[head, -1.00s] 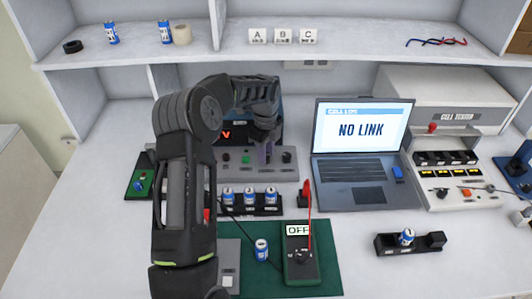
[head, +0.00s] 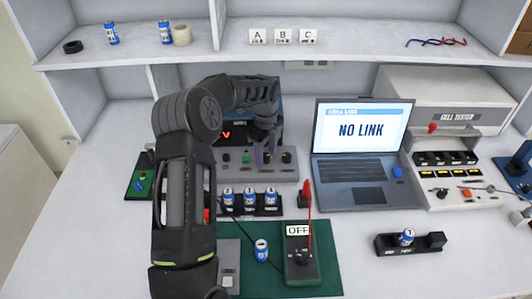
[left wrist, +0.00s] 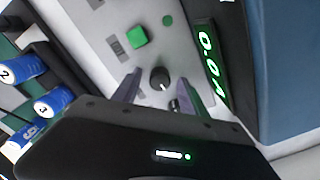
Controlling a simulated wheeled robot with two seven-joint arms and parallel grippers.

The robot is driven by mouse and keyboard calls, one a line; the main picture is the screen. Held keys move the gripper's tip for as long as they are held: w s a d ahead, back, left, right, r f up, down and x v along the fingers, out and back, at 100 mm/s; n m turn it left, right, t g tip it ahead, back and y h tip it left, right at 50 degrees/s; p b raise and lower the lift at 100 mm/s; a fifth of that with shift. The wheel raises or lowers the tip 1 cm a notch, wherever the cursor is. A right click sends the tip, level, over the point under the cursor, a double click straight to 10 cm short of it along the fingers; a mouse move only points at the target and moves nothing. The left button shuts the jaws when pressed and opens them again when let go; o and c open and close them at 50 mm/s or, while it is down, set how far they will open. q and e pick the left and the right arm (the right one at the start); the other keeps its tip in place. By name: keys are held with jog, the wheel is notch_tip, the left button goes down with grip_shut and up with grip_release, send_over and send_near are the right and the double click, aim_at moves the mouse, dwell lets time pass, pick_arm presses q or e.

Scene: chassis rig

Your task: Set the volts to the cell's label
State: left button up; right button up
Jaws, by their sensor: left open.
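The power supply (head: 232,172) stands at the back of the bench, with a red "V" on its partly hidden display. My left gripper (head: 266,156) is over its front panel. In the left wrist view, the open gripper (left wrist: 152,92) has a black knob (left wrist: 160,78) between its two purplish fingers, with gaps visible. A green button (left wrist: 138,37) and a green "0.0A" display (left wrist: 211,65) show beside it. Numbered blue cells (head: 249,197) sit in a black holder; another cell (head: 261,250) stands on the green mat. I cannot read a voltage label. My right gripper is not in view.
A laptop (head: 362,165) reading "NO LINK" stands right of the supply. The cell tester (head: 455,140) is at the right. A meter (head: 300,262) reading "OFF" lies on the mat (head: 325,280). A black cradle (head: 420,243) holds one cell on the otherwise clear front right.

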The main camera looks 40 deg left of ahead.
aim_at(266, 156)
pick_arm(q)
jog(key=shift+s+r+b, duration=0.1)
jog(key=shift+r+b, duration=0.3)
jog(key=shift+r, duration=3.5)
